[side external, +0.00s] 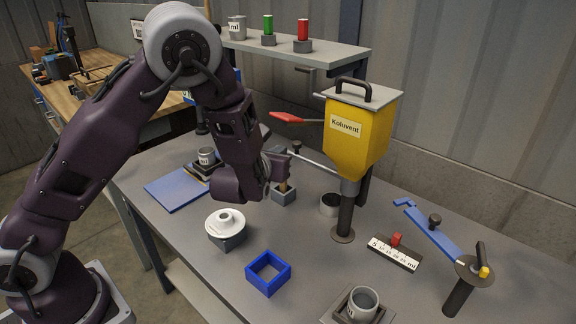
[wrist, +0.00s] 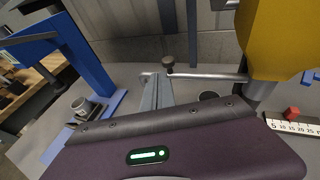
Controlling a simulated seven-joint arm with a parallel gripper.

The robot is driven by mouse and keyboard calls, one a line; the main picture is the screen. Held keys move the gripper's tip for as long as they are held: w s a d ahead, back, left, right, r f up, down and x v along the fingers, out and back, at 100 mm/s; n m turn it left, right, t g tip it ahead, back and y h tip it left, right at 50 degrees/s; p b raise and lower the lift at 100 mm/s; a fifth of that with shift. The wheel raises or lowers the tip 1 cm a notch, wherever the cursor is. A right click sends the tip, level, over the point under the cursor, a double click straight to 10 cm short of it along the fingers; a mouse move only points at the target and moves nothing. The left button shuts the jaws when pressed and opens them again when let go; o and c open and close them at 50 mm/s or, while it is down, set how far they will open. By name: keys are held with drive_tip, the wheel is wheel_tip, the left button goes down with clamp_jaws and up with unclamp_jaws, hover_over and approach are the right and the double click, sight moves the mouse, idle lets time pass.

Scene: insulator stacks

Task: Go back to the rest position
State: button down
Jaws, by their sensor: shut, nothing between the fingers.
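My gripper (side external: 279,165) hangs over the middle of the bench at the end of my bent purple arm, well above the bench top. It is shut with nothing held; my own wrist partly hides it in the side view. The wrist view shows my purple hand with a green light along the bottom edge. A small grey block with a brown piece in it (side external: 284,193) stands just below and beyond my gripper in the side view. A white flanged insulator (side external: 225,222) sits on a dark grey block, nearer the camera and apart from my gripper.
The yellow Koluvent hopper (side external: 352,130) on its post stands right of my gripper, with a red lever (side external: 293,118). A blue square frame (side external: 268,272), a cup (side external: 362,305), a scale (side external: 395,252) and a blue arm (side external: 430,230) occupy the front and right. A shelf (side external: 330,52) runs behind.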

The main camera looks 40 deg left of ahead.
drive_tip(key=s+a+r+n+g+y, duration=0.1)
drive_tip(key=s+a+r+n+g, duration=0.25)
drive_tip(key=s+n, duration=0.35)
drive_tip(key=s+a+r+n+g+y, duration=0.2)
drive_tip(key=s+a+n+g, duration=0.15)
drive_tip(key=s+n, duration=0.4)
drive_tip(key=s+a+r+n+g+y, duration=0.1)
drive_tip(key=s+a+r+n+g, duration=0.2)
drive_tip(key=s, duration=0.6)
drive_tip(key=s+d+n+h, duration=0.5)
drive_tip(key=s+d+n, duration=0.1)
drive_tip(key=s+n, duration=0.3)
drive_tip(key=s+d+r+n+t+h, duration=0.1)
drive_tip(key=d+r+n+t+h, duration=0.1)
drive_tip(key=d, duration=0.7)
drive_tip(key=r+n+h, duration=0.1)
drive_tip(key=n+h, duration=0.1)
drive_tip(key=n, duration=0.1)
drive_tip(key=shift+s+d+r+h, duration=0.15)
drive_tip(key=shift+s+d+h, duration=0.1)
drive_tip(key=shift+s+h, duration=0.1)
